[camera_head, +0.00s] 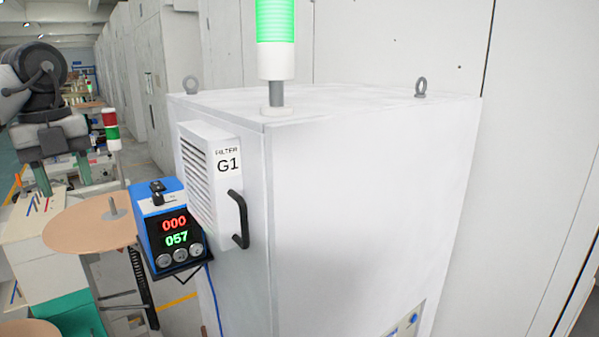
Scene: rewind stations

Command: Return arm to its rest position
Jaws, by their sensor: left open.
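My left arm (38,88) comes in at the upper left edge, with dark grey and white links. My left gripper (66,181) hangs below it, fingers pointing down and spread apart, with nothing seen between them. It appears above the work area at the left, clear of the white cabinet. My right arm and right gripper are not in view.
A white cabinet (360,190) labelled G1, with a black handle (239,220) and green-lit lamp (276,35), fills the middle. A blue display box (165,230) reads 000 and 057. A tan disc (85,222) with a spindle lies left of it.

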